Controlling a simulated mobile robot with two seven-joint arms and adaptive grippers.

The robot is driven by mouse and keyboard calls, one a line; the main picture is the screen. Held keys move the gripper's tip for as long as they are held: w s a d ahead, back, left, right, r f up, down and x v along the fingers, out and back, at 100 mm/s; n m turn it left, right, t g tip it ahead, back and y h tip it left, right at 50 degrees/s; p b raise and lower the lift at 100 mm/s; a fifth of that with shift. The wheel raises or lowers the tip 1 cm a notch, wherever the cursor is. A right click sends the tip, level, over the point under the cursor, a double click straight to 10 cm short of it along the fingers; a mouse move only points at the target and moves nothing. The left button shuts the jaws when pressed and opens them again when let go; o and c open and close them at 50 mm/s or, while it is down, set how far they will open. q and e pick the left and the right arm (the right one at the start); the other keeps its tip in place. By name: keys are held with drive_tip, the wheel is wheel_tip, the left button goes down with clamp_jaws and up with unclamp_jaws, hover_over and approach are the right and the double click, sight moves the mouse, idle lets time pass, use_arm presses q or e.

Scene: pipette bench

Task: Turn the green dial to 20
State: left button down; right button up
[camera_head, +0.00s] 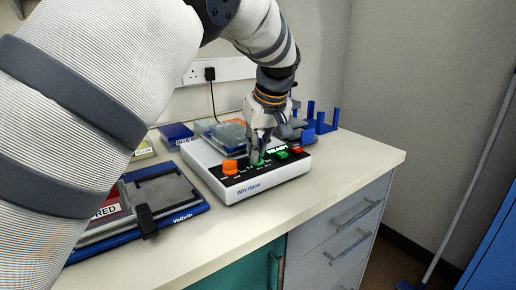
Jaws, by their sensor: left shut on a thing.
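A white device (232,196) marked "Whirlamix" sits on the bench, with a black control panel facing me. The green dial (258,163) is on that panel, partly hidden by my gripper. My left gripper (257,155) reaches down from above and is shut on the green dial. An orange dial (230,167) stands to its left on the same panel. The scale marks around the green dial are too small to read. My right gripper is not in view.
A blue-framed device (190,213) with a black latch stands to the left, beside a red label. Blue holders (321,122) stand behind on the right. The bench top (345,165) is clear at the right front. My left arm covers much of the left side.

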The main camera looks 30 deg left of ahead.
sight(269, 166)
use_arm(q)
drive_tip(key=n, duration=0.2)
drive_tip(key=n+g+b, duration=0.1)
drive_tip(key=shift+w+f+y, duration=0.15)
drive_tip(key=shift+f+y, duration=0.1)
drive_tip(key=shift+y, duration=0.05)
drive_tip(key=shift+r+n+g+b, duration=0.2)
drive_tip(key=shift+n+g+b, duration=0.5)
drive_tip(key=shift+n, duration=1.1)
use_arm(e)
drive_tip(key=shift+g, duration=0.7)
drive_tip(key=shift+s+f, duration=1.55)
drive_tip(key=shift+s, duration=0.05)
use_arm(q)
drive_tip(key=c, duration=1.7)
unclamp_jaws()
drive_tip(key=shift+r, duration=0.1)
drive_tip(key=v, duration=0.7)
drive_tip(key=shift+d+r, duration=0.15)
